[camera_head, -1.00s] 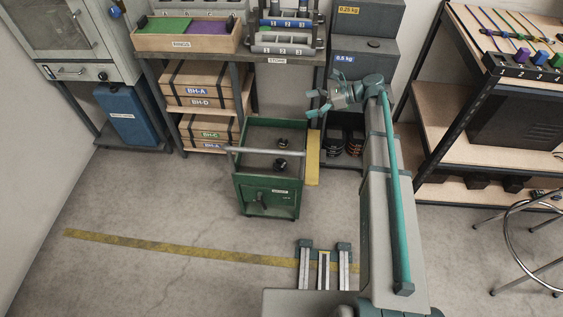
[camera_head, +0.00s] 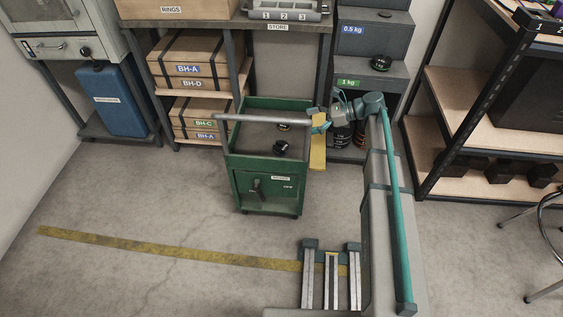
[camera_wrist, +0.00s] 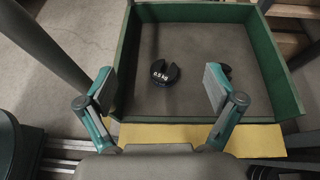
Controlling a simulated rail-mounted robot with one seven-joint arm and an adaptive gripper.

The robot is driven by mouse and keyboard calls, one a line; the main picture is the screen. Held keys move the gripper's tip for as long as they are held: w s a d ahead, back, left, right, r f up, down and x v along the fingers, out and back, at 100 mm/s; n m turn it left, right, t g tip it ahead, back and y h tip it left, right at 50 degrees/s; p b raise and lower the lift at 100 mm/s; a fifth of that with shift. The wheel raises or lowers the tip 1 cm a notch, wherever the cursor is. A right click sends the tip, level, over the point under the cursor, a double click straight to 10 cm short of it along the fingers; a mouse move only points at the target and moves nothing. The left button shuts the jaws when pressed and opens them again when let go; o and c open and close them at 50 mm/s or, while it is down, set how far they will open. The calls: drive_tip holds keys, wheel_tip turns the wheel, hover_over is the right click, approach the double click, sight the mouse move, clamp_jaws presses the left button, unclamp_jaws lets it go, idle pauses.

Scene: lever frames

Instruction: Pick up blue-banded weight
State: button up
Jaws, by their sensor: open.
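A black slotted weight marked 0.5 kg (camera_wrist: 163,73) lies flat in the green cart's tray (camera_wrist: 190,108); it also shows in the head view (camera_head: 281,148). I cannot make out a blue band on it. A second dark weight (camera_head: 284,127) lies farther back in the tray; in the wrist view it is partly hidden by my right finger. My gripper (camera_wrist: 160,88) is open and empty, its fingers above the tray's near side with the marked weight beyond, between them in the picture. In the head view my gripper (camera_head: 319,123) is at the tray's right edge.
A yellow board (camera_head: 318,145) runs along the cart's right side. The cart's grey handle (camera_head: 268,118) crosses above the tray's front. Stepped shelves behind carry labels of 0.5 kg (camera_head: 355,30) and 1 kg, with a dark weight (camera_head: 380,63) on one. Open floor lies left of the cart.

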drive_tip(key=b, duration=0.8)
approach(284, 146)
drive_tip(key=shift+s+f, duration=0.15)
drive_tip(key=shift+f, duration=0.15)
drive_tip(key=b+x, duration=0.2)
drive_tip(key=x, duration=0.2)
drive_tip(key=shift+a+f, duration=0.1)
drive_tip(key=shift+a, duration=0.2)
drive_tip(key=b+x, duration=0.1)
drive_tip(key=x, duration=0.1)
drive_tip(key=b+x, duration=0.2)
drive_tip(key=x, duration=0.1)
drive_tip(key=shift+w+a+b, duration=0.25)
drive_tip(key=shift+a+b, duration=0.05)
drive_tip(key=shift+a, duration=0.35)
drive_tip(key=shift+c, duration=0.3)
drive_tip(key=c, duration=1.6)
drive_tip(key=shift+c, duration=0.3)
drive_tip(key=shift+r, duration=0.2)
